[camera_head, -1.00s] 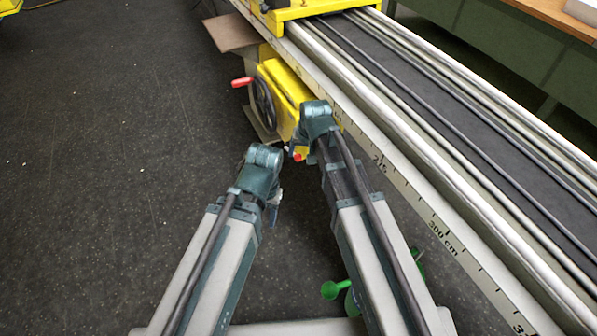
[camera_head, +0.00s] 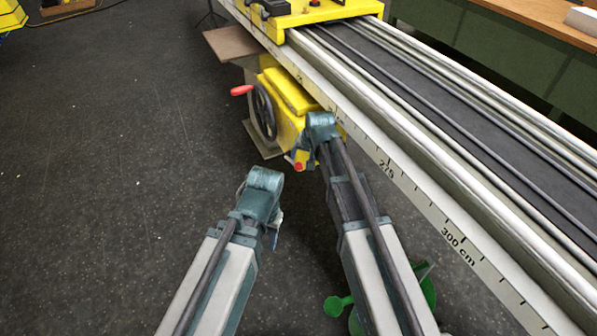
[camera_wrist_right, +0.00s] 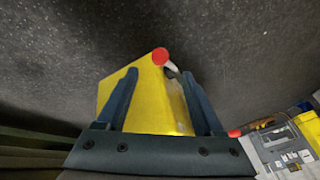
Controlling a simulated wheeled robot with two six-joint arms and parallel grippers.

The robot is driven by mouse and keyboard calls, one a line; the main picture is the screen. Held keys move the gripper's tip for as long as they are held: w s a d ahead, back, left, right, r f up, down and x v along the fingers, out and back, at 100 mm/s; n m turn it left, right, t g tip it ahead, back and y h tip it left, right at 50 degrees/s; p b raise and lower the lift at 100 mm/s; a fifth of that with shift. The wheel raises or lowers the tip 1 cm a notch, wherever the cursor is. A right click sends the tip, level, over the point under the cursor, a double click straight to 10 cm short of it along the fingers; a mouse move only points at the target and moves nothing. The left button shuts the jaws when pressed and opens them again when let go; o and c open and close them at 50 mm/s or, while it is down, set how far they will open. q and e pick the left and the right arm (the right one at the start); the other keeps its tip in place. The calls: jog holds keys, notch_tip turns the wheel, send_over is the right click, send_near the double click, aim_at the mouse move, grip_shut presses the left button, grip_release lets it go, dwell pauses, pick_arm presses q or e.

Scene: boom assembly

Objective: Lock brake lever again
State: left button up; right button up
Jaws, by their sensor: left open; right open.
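A yellow brake box (camera_head: 292,108) hangs on the near side of the long rail. A red knob (camera_head: 298,166) sits low on its near end. In the right wrist view, a red knob on a short pale rod (camera_wrist_right: 160,56) shows at the top of the yellow box (camera_wrist_right: 150,100). My right gripper (camera_wrist_right: 160,72) is open, its two dark fingers on either side of the box in that view; I cannot tell whether they touch it. In the head view its wrist hides its fingers. My left gripper (camera_head: 275,228) is lower left, apart from the box, mostly hidden by its wrist.
A handwheel (camera_head: 263,110) with a red handle (camera_head: 241,90) is on the box's left side. The scaled rail (camera_head: 440,220) runs along the right, with a yellow carriage (camera_head: 310,15) at the top. A green object (camera_head: 340,305) is below the right arm. Floor at left is clear.

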aim_at(299, 165)
jog(key=b+x, duration=0.8)
jog(key=x, duration=0.2)
jog(key=shift+f, duration=0.25)
grip_shut()
jog(key=shift+r, duration=0.1)
dwell(0.9)
